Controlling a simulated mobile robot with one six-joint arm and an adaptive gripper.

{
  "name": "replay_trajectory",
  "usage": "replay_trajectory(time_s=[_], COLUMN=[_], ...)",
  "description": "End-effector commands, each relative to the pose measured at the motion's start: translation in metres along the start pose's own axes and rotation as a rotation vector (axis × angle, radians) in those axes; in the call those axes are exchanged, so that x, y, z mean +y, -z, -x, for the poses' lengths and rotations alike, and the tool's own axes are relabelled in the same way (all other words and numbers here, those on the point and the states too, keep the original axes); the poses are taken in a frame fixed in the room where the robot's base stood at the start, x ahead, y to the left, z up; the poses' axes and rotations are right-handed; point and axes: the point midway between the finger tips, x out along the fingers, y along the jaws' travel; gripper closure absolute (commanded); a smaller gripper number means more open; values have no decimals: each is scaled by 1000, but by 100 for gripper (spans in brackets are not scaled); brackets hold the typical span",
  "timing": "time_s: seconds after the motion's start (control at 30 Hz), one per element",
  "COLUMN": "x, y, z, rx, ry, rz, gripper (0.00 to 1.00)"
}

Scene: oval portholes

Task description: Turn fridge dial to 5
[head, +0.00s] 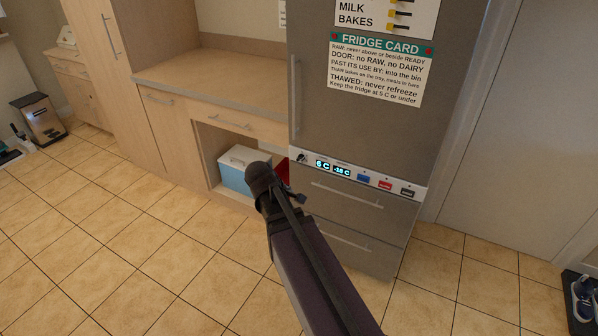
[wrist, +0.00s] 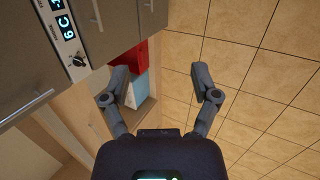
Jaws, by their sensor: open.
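The fridge (head: 370,130) is a tall grey unit with a pale control strip between its upper door and lower drawers. The dial (head: 302,157) is a small dark knob at the left end of that strip, beside a lit display (head: 322,164) reading 6 C. The dial also shows in the wrist view (wrist: 77,60), at upper left. My gripper (wrist: 163,84) is open and empty in the wrist view, its fingers spread wide over the floor. The dial lies left of both fingers, apart from them. In the head view my arm reaches up to just left of the fridge, below the dial.
A second display (head: 342,171) and blue, red and black blocks sit right of the dial. A blue and white cooler (head: 238,170) stands in the open cabinet bay, with something red beside it. The tiled floor (head: 130,240) in front is clear.

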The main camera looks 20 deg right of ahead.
Motion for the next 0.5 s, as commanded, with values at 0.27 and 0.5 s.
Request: replay_trajectory(time_s=[0.27,0.5], x=[29,54], y=[24,44], z=[-60,-95], rx=[-77,-191], ry=[-209,-369], rz=[326,618], gripper=[22,22])
